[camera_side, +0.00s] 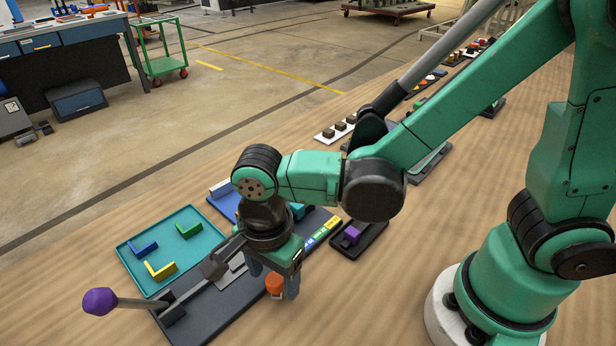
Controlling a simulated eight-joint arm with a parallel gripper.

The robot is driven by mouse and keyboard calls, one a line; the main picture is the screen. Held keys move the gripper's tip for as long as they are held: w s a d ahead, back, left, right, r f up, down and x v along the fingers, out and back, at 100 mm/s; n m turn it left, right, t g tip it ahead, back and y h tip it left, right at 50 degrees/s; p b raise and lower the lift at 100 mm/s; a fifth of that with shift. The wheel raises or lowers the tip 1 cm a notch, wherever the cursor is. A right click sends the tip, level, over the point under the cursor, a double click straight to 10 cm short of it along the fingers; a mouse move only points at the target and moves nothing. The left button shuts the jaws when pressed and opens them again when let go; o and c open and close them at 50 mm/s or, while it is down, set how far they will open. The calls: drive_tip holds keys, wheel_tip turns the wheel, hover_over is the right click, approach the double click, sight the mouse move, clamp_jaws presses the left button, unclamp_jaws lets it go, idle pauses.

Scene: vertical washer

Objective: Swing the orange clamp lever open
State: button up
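An orange piece (275,284), which looks like the end of the clamp lever, shows below my gripper at the front of a dark base plate (228,312). My gripper (273,279) points down, right above and around this piece. Its two grey fingers stand apart, one on each side of the orange piece in the picture. I cannot tell whether they touch it. The rest of the lever and the clamp is hidden behind my gripper and wrist.
A grey rod with a purple knob (100,301) sticks out left from the base plate. A teal tray (133,255) with blue, green and yellow pieces lies behind it. A dark holder with a purple block (351,234) is to the right.

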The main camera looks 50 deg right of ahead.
drive_tip(key=shift+r, duration=0.1)
drive_tip(key=shift+r, duration=2.7)
drive_tip(key=w+d+r+n+t, duration=0.1)
drive_tip(key=d+r+n+t, duration=0.1)
drive_tip(key=d+n, duration=0.5)
drive_tip(key=w+d+r+n+t, duration=0.1)
drive_tip(key=d+r+n+t, duration=0.1)
drive_tip(key=d+n+t, duration=0.3)
drive_tip(key=d+n, duration=0.3)
drive_tip(key=n, duration=0.1)
drive_tip(key=shift+w+d, duration=0.3)
